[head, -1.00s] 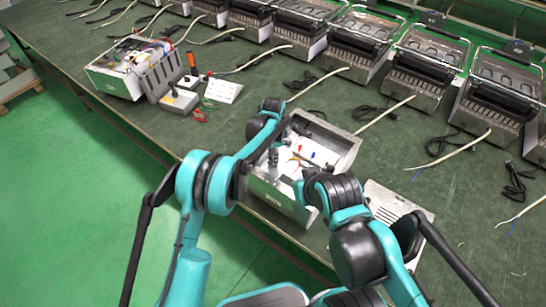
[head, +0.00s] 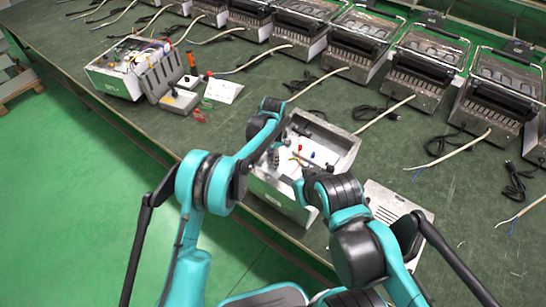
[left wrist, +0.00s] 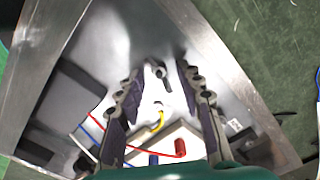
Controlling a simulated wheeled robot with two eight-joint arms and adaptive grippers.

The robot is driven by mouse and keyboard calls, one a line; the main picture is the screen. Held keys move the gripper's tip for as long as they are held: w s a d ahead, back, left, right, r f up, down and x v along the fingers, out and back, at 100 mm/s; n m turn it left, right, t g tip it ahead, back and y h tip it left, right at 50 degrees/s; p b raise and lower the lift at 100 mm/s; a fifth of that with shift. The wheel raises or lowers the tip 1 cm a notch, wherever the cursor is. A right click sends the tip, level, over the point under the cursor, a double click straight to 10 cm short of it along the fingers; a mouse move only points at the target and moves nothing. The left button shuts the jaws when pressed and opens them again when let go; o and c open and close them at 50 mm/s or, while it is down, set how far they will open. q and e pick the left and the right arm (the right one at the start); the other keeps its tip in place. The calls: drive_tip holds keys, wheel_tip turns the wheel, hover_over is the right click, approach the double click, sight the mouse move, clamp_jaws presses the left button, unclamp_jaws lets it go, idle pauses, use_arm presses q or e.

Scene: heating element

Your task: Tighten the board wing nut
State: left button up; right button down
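The open metal box (head: 345,160) stands on the bench in front of me, and my left gripper (head: 277,152) reaches down into it. In the left wrist view my left gripper (left wrist: 158,76) is open, with one dark finger on each side of a small metal fastener (left wrist: 160,72), likely the wing nut. The fastener lies between the fingertips, with gaps on both sides. A yellow wire (left wrist: 157,120) ends just below it. My right arm's end is by the box's near right side; its fingers are hidden.
Red (left wrist: 180,147) and blue connectors sit in the box near the fingers. A vented metal plate (head: 400,212) lies right of the box. Another wired box (head: 115,75) and small tools stand at the left. A row of heater units (head: 430,70) lines the back.

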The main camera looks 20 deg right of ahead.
use_arm(q)
wheel_tip(320, 180, up, 12)
idle(0.5)
idle(0.3)
drive_tip(key=s+a+r+n+t, duration=0.1)
drive_tip(key=s+a+r+n, duration=0.2)
drive_tip(key=a+r, duration=0.3)
drive_tip(key=s+a+r+n+t+h, duration=0.1)
drive_tip(key=s+a+r+n, duration=0.15)
drive_tip(key=a, duration=0.55)
drive_tip(key=s+a+r+n+t, duration=0.1)
drive_tip(key=s+a+r+n, duration=0.2)
drive_tip(key=a+r, duration=0.3)
drive_tip(key=s+a+f+n+t, duration=0.2)
drive_tip(key=s+a+n, duration=0.2)
drive_tip(key=s+a, duration=0.4)
drive_tip(key=s+a+f+n+t+y, duration=0.1)
drive_tip(key=s+a+f+n+t, duration=0.1)
drive_tip(key=s+a, duration=0.5)
drive_tip(key=shift+s+a+f+n, duration=0.4)
drive_tip(key=shift+s+f+n, duration=0.3)
drive_tip(key=shift+s+n, duration=0.55)
